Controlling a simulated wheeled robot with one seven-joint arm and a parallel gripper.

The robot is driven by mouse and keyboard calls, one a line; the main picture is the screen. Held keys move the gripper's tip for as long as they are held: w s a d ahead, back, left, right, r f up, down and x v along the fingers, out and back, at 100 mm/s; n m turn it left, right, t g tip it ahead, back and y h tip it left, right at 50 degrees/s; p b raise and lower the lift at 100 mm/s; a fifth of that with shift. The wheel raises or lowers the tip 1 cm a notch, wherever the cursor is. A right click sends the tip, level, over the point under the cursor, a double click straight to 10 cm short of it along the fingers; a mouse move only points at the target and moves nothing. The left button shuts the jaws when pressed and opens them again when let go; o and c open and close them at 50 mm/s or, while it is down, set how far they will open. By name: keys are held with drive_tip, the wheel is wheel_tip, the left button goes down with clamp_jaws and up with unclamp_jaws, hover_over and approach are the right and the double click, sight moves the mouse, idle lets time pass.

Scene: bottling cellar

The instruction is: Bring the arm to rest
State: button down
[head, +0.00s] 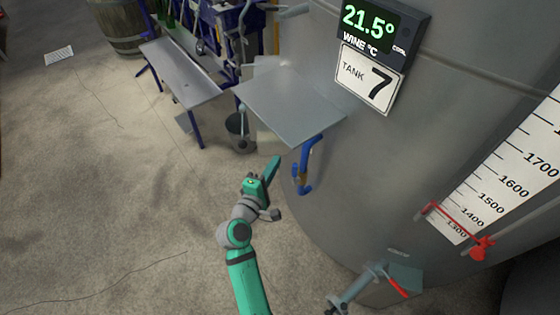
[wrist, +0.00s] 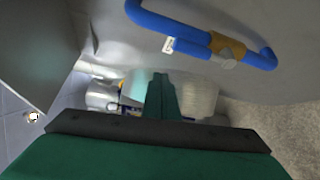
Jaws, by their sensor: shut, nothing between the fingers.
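My gripper (head: 274,164) is at the end of my green and grey arm, in the middle of the head view. It is held in the air over the floor, below the grey shelf and left of the blue handle. In the wrist view my gripper (wrist: 161,78) shows as dark green fingers close together, with nothing between them. The large grey tank (head: 370,150) stands to the right of it. I see no contact between the gripper and any other thing.
A grey shelf (head: 290,103) juts from the tank, with a blue bent pipe (head: 305,170) under it; the pipe also shows in the wrist view (wrist: 180,28). A bucket (head: 240,132) and a metal bench (head: 182,75) stand behind. A valve (head: 375,280) sits low right.

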drive_tip(key=v, duration=0.8)
drive_tip(key=shift+s+f, duration=0.2)
drive_tip(key=shift+f, duration=0.5)
drive_tip(key=shift+d, duration=0.1)
